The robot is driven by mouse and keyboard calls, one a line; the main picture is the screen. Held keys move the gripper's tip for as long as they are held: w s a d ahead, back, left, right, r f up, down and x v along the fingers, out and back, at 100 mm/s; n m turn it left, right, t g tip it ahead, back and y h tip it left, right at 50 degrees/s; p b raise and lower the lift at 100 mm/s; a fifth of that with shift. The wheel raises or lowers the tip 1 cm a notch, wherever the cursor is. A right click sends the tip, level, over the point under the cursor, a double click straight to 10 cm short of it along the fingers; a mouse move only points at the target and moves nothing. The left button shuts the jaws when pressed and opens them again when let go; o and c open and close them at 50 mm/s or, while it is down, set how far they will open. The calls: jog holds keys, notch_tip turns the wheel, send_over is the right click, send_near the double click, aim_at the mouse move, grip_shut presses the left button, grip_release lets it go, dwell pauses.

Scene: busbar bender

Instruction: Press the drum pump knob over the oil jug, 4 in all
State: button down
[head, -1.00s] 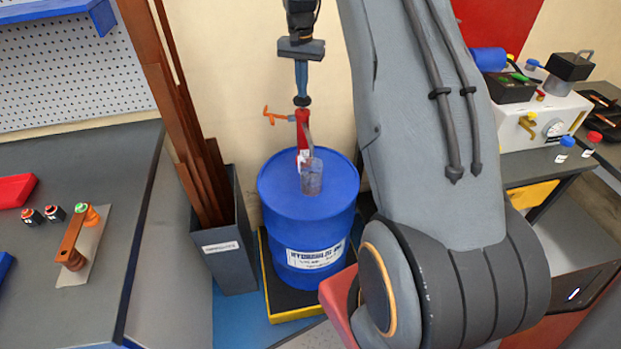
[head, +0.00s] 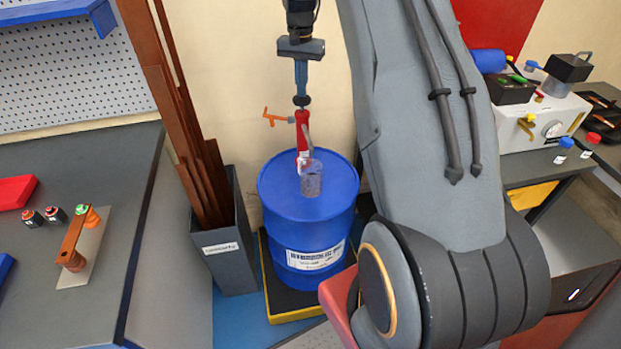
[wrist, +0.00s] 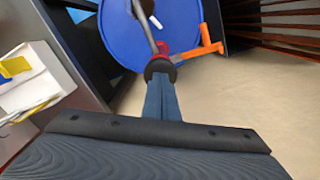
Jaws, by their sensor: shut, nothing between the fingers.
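The blue drum (head: 280,210) stands upright with a red hand pump (head: 302,125) rising from its top. The pump's black knob (head: 301,101) is at its upper end, and an orange handle (head: 275,117) juts to the left. The grey, see-through oil jug (head: 311,182) stands on the drum lid below the pump's spout. My gripper (head: 301,91) points down, shut and empty, with its blue fingertips right at the top of the knob. The wrist view shows the fingertips (wrist: 161,82) meeting or almost meeting the knob (wrist: 160,68). The oil level is unclear.
A grey bin (head: 228,262) with tall brown bars (head: 180,110) stands left of the drum. A grey bench (head: 120,190) with buttons is farther left. A white machine with a gauge (head: 545,120) is at the right. The drum stands on a yellow-edged pallet (head: 290,316).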

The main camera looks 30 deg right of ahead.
jog(key=shift+r+p, duration=1.1)
jog(key=shift+r, duration=1.5)
jog(key=shift+r, duration=0.15)
notch_tip(320, 180, up, 6)
jog(key=p, duration=0.2)
jog(key=shift+p, duration=0.3)
jog(key=s+a+f+n+b, duration=0.2)
jog(key=s+a, duration=0.4)
jog(key=s, duration=0.5)
jog(key=s+a+f+n+t+b, duration=0.1)
jog(key=s+a+f+n+b, duration=0.1)
jog(key=s+a+f+n, duration=0.2)
jog(key=s+a+f+n+b, duration=0.3)
jog(key=s+a, duration=0.7)
jog(key=s, duration=0.8)
notch_tip(320, 180, down, 2)
jog(key=shift+f, duration=0.2)
